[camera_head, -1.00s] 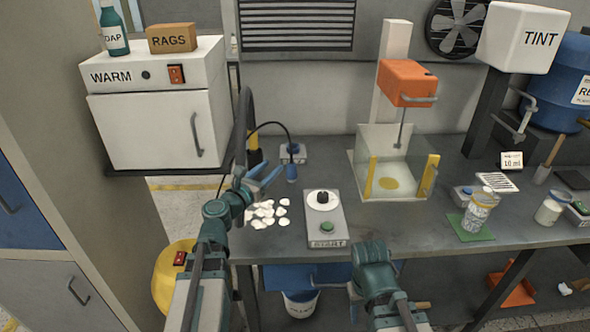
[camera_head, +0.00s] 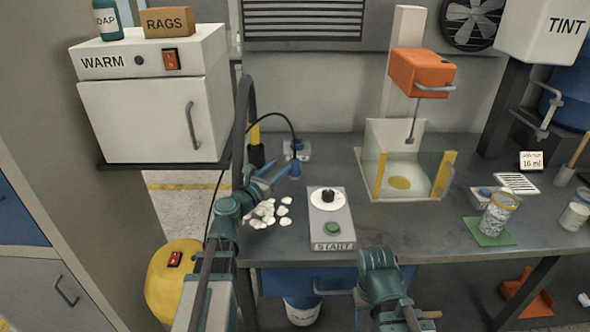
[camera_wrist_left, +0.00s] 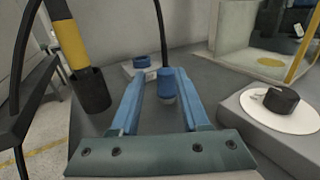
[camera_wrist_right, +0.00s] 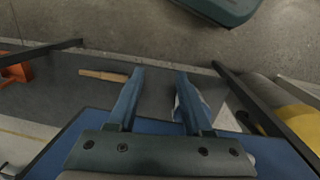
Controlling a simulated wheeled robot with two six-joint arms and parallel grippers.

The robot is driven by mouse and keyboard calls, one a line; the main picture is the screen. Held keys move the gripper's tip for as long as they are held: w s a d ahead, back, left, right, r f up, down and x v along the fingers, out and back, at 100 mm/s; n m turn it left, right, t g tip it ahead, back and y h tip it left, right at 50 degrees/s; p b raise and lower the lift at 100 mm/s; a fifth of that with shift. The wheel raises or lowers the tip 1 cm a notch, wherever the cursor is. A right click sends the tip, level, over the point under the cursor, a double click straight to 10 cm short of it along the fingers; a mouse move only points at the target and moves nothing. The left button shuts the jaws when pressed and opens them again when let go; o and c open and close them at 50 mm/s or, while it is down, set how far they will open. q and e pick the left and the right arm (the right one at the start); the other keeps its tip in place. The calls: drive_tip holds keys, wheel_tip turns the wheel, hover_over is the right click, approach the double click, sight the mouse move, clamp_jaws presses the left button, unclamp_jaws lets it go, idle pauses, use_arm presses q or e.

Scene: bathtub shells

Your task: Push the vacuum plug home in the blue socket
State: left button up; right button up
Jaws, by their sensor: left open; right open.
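The vacuum plug (camera_head: 295,168) is a blue cylinder hanging upright on a black cable. In the left wrist view the plug (camera_wrist_left: 167,84) shows between the fingers, a little beyond their tips or level with them; I cannot tell which. The blue socket (camera_head: 297,147) is on a small grey box at the back of the bench; its blue ring (camera_wrist_left: 140,62) shows behind the left finger. The plug is apart from it. My left gripper (camera_head: 277,167) is open and empty. My right gripper (camera_wrist_right: 160,75) is open and empty, pointing down toward the floor.
A hose with a yellow band (camera_wrist_left: 71,46) and black nozzle stands left of the left gripper. White shells (camera_head: 264,211) lie on the bench below. A START box (camera_head: 331,220) is to the right. The yellow vacuum canister (camera_head: 172,282) stands on the floor.

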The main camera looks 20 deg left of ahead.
sight(291, 161)
use_arm(q)
drive_tip(key=x, duration=0.6)
drive_tip(key=shift+w+d, duration=0.1)
drive_tip(key=shift+w, duration=0.3)
drive_tip(key=shift+w+d+r, duration=0.15)
drive_tip(key=shift+w+r, duration=0.05)
drive_tip(key=shift+w, duration=0.05)
drive_tip(key=x, duration=0.3)
drive_tip(key=p+x, duration=0.1)
drive_tip(key=shift+w+d+r, duration=0.25)
drive_tip(key=shift+d+r, duration=0.1)
drive_tip(key=shift+s, duration=0.1)
clamp_jaws()
idle(0.4)
